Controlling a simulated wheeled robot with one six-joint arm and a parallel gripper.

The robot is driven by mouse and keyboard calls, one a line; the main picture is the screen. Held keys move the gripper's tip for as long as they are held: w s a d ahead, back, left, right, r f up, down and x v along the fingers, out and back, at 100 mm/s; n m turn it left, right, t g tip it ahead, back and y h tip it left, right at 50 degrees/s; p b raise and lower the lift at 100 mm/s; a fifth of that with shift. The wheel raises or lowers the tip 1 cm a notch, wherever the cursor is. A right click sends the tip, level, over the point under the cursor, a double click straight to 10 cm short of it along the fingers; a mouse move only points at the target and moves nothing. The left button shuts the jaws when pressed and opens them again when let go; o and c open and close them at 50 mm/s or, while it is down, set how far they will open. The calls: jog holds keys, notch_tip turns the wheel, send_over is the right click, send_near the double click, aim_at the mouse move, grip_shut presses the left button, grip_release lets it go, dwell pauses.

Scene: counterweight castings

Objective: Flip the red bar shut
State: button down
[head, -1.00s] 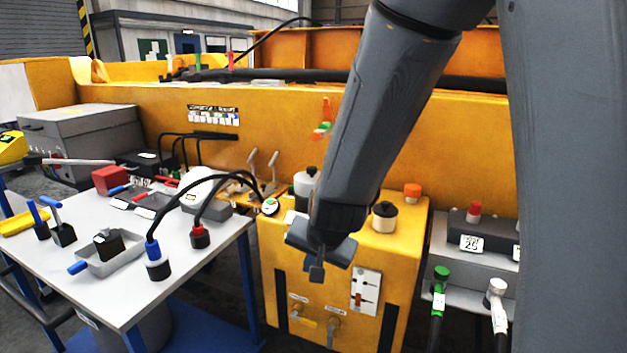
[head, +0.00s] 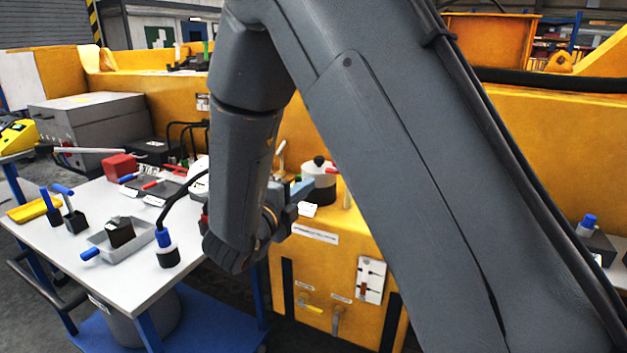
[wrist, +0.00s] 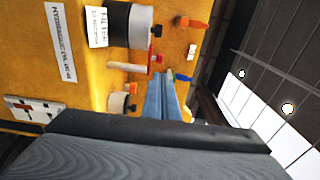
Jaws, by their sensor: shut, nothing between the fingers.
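A thin orange-red bar (wrist: 193,23) stands out from the yellow surface at the top of the wrist view; in the head view my arm hides that spot. A small red piece (wrist: 155,58) sits at the end of a tan post (wrist: 126,67), and the post also shows in the head view (head: 347,196). A white panel (head: 371,279) on the yellow box's front carries a small red part. I cannot tell for certain which is the red bar. My gripper (head: 305,188) is shut and empty above the box, its blue-grey fingers (wrist: 163,98) pointing towards the post's area.
A white-and-black filter canister (head: 319,180) stands near my gripper on the yellow box (head: 330,260). A second canister (wrist: 118,104) is close to the fingers. The table (head: 200,275) at left holds a tray, blue-handled tools and a blue-capped plug (head: 166,248).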

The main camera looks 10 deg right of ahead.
jog(key=p+x, duration=0.4)
jog(key=x, duration=0.8)
jog(key=shift+w+d, duration=0.2)
jog(key=shift+w, duration=0.15)
jog(key=w+b, duration=0.1)
jog(key=b, duration=0.2)
jog(key=shift+w+d+r, duration=0.1)
jog(key=shift+w, duration=0.15)
jog(key=shift+r, duration=0.15)
